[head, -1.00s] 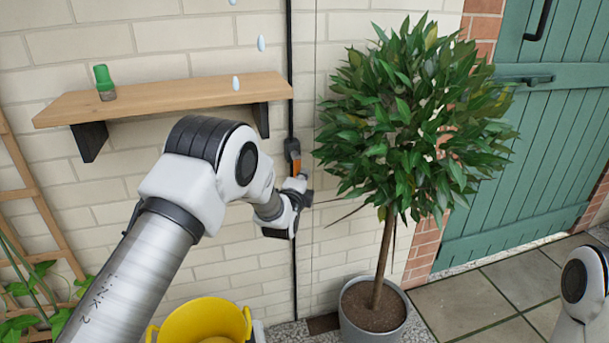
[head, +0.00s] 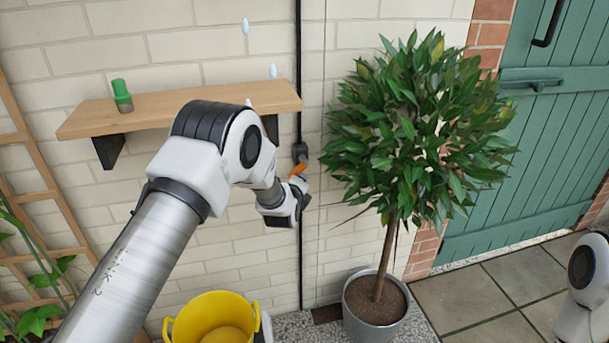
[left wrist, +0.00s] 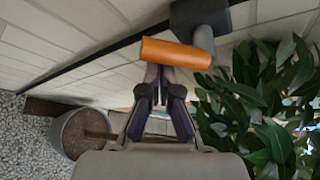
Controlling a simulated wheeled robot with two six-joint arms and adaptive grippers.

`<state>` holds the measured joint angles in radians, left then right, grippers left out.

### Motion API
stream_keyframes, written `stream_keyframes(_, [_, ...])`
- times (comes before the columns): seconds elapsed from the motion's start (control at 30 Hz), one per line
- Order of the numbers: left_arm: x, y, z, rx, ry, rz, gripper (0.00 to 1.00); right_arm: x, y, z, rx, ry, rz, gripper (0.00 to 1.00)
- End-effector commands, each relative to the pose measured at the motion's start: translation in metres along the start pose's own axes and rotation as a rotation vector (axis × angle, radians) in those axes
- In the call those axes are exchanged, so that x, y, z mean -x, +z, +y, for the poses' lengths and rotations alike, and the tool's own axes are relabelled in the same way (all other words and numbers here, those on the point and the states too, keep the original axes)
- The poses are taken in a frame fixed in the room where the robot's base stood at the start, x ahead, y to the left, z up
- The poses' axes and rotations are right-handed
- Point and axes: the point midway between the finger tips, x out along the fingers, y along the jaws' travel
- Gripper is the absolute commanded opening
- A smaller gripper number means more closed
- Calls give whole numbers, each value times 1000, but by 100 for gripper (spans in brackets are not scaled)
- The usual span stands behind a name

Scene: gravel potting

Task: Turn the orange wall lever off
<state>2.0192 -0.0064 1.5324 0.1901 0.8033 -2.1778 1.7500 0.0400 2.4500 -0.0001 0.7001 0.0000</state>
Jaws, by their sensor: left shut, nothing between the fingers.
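The orange lever (head: 298,170) is mounted on a dark fitting (head: 300,152) on the black pipe against the wall. In the head view it slants down and to the left from the fitting, partly hidden by my arm. In the left wrist view the orange lever (left wrist: 175,53) lies across the picture just past my fingertips, with the grey fitting (left wrist: 203,25) behind it. My left gripper (left wrist: 160,75) is shut and empty, its fingertips at the lever; whether they touch it I cannot tell. In the head view my left gripper (head: 300,190) is small and partly hidden. My right gripper is out of view.
A wooden shelf (head: 200,106) with a green-capped item (head: 122,95) is left of the pipe. A leafy potted tree (head: 410,130) stands close on the right. A yellow bucket (head: 213,318) is below. Pale blue drops (head: 272,71) show above the shelf.

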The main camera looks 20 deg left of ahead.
Motion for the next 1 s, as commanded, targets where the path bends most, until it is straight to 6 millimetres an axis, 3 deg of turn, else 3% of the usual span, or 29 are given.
stream_keyframes(0.1, [3,6,-5,-84,48,-1,0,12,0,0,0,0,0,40])
stream_keyframes(0.4, [9,16,-6,-78,45,-2,0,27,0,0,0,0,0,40])
stream_keyframes(1.0, [14,27,-13,-77,40,-5,0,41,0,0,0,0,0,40])
